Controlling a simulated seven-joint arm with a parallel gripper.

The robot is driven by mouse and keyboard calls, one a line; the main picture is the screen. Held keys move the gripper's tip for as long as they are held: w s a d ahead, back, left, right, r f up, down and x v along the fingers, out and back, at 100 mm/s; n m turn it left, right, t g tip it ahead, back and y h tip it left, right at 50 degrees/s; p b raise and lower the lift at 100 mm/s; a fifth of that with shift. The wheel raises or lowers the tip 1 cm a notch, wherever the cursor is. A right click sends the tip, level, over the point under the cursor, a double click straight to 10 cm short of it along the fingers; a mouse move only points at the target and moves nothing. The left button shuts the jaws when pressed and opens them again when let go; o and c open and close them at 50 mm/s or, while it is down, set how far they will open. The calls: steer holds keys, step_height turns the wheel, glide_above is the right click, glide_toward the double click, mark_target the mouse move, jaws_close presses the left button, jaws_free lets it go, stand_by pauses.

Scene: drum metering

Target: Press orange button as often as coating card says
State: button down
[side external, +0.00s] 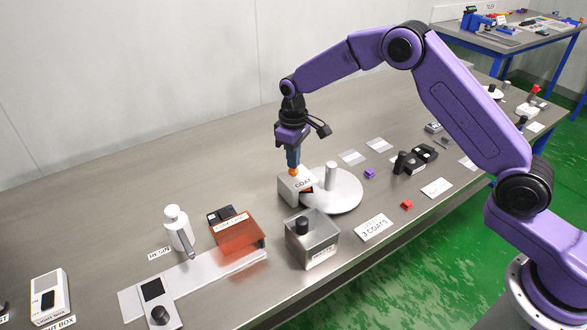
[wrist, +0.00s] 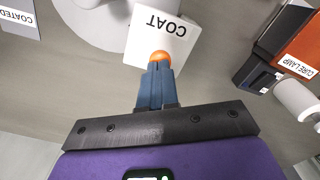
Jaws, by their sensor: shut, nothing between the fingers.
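The orange button (wrist: 160,57) sits on a pale box marked COAT; in the side external view the button (side external: 293,171) shows just under my fingertips. The COAT box (side external: 297,186) stands beside a round white turntable (side external: 345,195) with an upright post. My gripper (side external: 293,166) points down over the button with its fingers shut and empty. In the wrist view the fingertips (wrist: 157,66) overlap the button's edge; I cannot tell whether it is pressed in. The coating card (side external: 374,227) lies at the table's front edge and reads 3 COATS.
An orange cure lamp (side external: 236,229) stands left of the COAT box, with a white bottle (side external: 177,228) beyond it. A metal bin (side external: 312,240) stands in front. Small red (side external: 406,205) and purple (side external: 369,173) pieces lie to the right. The back left tabletop is clear.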

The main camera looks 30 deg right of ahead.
steer(key=shift+f, duration=0.85)
stand_by(0.3)
steer(key=shift+r, duration=3.55)
steer(key=shift+f, duration=2.35)
